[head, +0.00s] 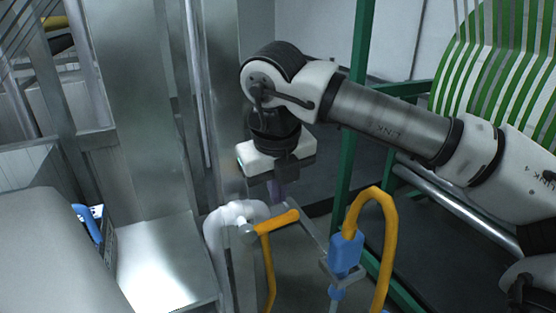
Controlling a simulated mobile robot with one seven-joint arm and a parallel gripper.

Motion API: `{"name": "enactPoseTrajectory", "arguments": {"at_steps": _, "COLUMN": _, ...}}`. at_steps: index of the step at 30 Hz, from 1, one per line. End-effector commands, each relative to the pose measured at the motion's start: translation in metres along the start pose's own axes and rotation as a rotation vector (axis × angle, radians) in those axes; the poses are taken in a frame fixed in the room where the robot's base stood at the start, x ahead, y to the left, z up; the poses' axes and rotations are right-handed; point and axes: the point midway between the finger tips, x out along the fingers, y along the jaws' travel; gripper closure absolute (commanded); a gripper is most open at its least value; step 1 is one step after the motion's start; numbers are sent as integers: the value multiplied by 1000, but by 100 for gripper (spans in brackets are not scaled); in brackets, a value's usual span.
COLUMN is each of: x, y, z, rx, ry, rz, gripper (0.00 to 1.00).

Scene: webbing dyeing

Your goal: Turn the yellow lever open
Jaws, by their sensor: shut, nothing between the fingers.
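The yellow lever (277,222) shows low in the middle of the head view. It is a short orange-yellow handle that slants up to the right from beside a white bent pipe (225,218). My gripper (278,192) points down just above the lever's right end.
A yellow hose (386,235) loops up from a blue fitting (345,253) right of the lever. A green frame post (350,145) stands behind. Metal cabinet panels (150,130) are on the left. A drum with green and white webbing (500,65) is at the upper right.

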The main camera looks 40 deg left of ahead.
Motion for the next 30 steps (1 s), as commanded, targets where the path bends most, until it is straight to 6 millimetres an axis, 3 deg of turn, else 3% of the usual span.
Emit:
{"name": "enactPoseTrajectory", "arguments": {"at_steps": 9, "x": 43, "y": 0, "z": 0, "rx": 0, "ry": 0, "rz": 2, "gripper": 100}}
{"name": "enactPoseTrajectory", "arguments": {"at_steps": 23, "x": 51, "y": 0, "z": 0, "rx": 1, "ry": 0, "rz": 2, "gripper": 100}}
{"name": "enactPoseTrajectory", "arguments": {"at_steps": 30, "x": 68, "y": -2, "z": -2, "rx": 19, "ry": -1, "rz": 73, "gripper": 100}}
